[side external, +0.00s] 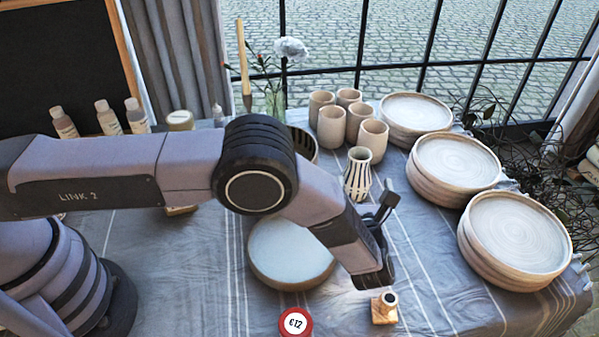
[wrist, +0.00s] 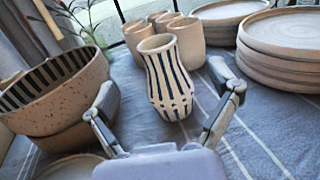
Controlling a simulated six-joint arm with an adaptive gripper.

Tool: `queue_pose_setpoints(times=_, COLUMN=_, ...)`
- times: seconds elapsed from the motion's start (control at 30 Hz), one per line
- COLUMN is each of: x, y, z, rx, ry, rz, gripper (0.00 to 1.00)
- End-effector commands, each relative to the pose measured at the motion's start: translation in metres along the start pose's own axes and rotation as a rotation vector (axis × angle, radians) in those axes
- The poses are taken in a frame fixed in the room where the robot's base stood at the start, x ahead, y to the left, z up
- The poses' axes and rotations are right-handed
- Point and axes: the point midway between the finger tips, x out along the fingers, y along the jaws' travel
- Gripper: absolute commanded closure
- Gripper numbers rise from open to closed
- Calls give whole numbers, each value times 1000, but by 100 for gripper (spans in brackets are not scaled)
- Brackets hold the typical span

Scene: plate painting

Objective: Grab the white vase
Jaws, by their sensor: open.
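The white vase (side external: 357,174) has dark blue stripes and stands upright on the cloth-covered table. In the wrist view the vase (wrist: 166,78) is just ahead of my gripper (wrist: 160,105), roughly centred between its two fingers. The fingers are spread apart, with one to each side of the vase's lower part in the picture. I cannot tell whether the vase is within their reach. In the side external view my gripper (side external: 381,235) is in front of the vase, low over the table, and nothing shows in it.
Several beige cups (side external: 331,127) stand close behind the vase. Stacks of plates (side external: 515,236) line the right side. A striped bowl (wrist: 62,95) is left of the vase. A large plate (side external: 289,251) lies below my arm. A small wooden block (side external: 384,309) is near the front.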

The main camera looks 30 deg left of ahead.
Motion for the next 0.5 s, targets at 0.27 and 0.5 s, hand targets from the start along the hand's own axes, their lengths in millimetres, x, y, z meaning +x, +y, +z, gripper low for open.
queue_pose_setpoints(times=0.27, x=34, y=1, z=0, rx=0, ry=1, rz=2, gripper=12)
queue_pose_setpoints(times=0.5, x=56, y=4, z=-3, rx=0, ry=2, rz=5, gripper=12)
